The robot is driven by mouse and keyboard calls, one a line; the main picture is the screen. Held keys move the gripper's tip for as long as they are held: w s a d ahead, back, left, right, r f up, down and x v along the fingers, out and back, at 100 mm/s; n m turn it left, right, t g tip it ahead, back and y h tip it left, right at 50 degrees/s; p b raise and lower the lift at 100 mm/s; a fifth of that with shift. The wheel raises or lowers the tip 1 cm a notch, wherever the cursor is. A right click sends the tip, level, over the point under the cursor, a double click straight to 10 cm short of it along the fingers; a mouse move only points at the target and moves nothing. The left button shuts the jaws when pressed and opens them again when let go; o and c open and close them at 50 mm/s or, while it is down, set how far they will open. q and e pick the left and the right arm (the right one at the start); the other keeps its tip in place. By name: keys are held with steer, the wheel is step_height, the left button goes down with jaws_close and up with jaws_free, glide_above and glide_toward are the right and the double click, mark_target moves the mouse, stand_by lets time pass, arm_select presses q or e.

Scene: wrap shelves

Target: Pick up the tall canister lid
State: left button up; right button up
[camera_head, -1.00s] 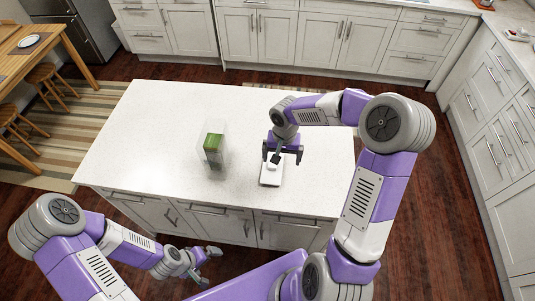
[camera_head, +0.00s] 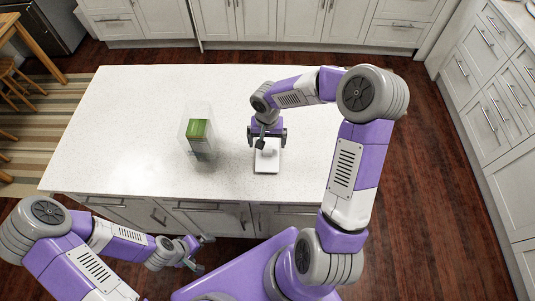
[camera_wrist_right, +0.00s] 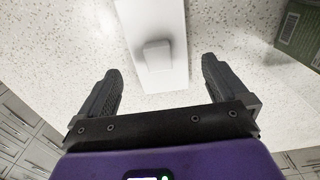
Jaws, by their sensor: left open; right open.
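The canister lid (camera_head: 267,165) is a white rectangular plate with a raised knob, lying on the white island top. My right gripper (camera_head: 267,142) is open and empty over it, pointing down. In the right wrist view, the lid's knob (camera_wrist_right: 158,55) sits between and slightly beyond the fingertips of my right gripper (camera_wrist_right: 161,68), with space on both sides. The remaining height cannot be told. A clear tall canister with green contents (camera_head: 199,130) stands left of the lid. My left gripper (camera_head: 203,254) is open and empty, low in front of the island.
The island top (camera_head: 110,130) is clear to the left and behind the canister. A green box-like item (camera_wrist_right: 302,28) shows at the right edge of the wrist view, apart from the right gripper. Cabinets (camera_head: 500,140) line the right side.

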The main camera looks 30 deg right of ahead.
mark_target(268, 148)
step_height(268, 148, down, 5)
steer(key=shift+s+f, duration=0.1)
steer(key=shift+c, duration=0.5)
steer(key=c, duration=0.8)
steer(key=shift+o, duration=0.2)
